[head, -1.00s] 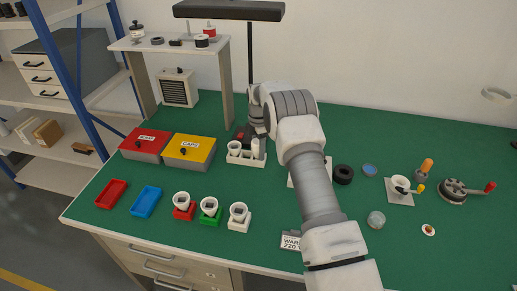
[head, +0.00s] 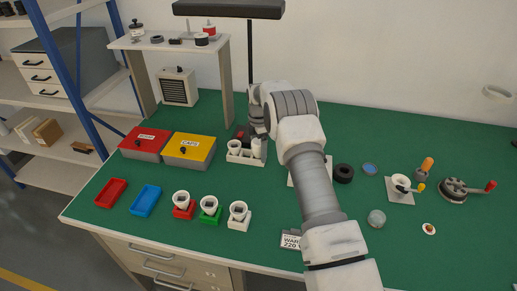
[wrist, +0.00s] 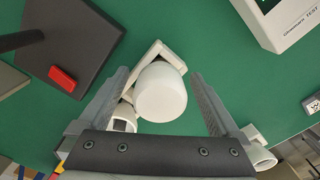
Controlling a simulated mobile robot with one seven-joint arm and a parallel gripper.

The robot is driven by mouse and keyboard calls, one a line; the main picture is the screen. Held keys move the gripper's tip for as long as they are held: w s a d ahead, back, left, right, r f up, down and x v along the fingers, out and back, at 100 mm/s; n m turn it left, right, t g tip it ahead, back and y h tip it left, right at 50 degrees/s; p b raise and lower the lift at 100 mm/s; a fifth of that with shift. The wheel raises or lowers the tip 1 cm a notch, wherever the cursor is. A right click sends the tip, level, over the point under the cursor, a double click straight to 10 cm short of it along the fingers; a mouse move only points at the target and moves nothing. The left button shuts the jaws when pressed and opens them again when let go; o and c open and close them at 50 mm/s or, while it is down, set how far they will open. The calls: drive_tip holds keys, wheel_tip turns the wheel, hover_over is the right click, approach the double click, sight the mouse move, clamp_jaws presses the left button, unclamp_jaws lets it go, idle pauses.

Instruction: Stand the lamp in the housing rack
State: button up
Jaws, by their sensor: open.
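The housing rack is a small white tray (head: 246,160) at the middle of the green bench in the head view, with white cup-like and rounded pieces in it. Its pale edge (wrist: 148,56) also shows in the wrist view. A white round-topped piece, apparently the lamp (wrist: 160,92), stands at this rack between my fingers. It also shows at the rack's right in the head view (head: 256,148). My gripper (wrist: 160,78) is open, a finger on either side of the lamp, with visible gaps. The lamp's lower part is hidden.
A dark base with a red switch (wrist: 62,78) lies close to the left finger. Red (head: 146,142) and yellow (head: 190,148) lidded boxes stand left of the rack. Several white cups on coloured bases (head: 209,207) stand in front. A white instrument box (wrist: 285,20) is at the wrist view's upper right.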

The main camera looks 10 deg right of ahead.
wheel_tip(320, 180, up, 18)
drive_tip(key=shift+f, duration=0.25)
drive_tip(key=shift+s+f, duration=0.1)
idle(0.5)
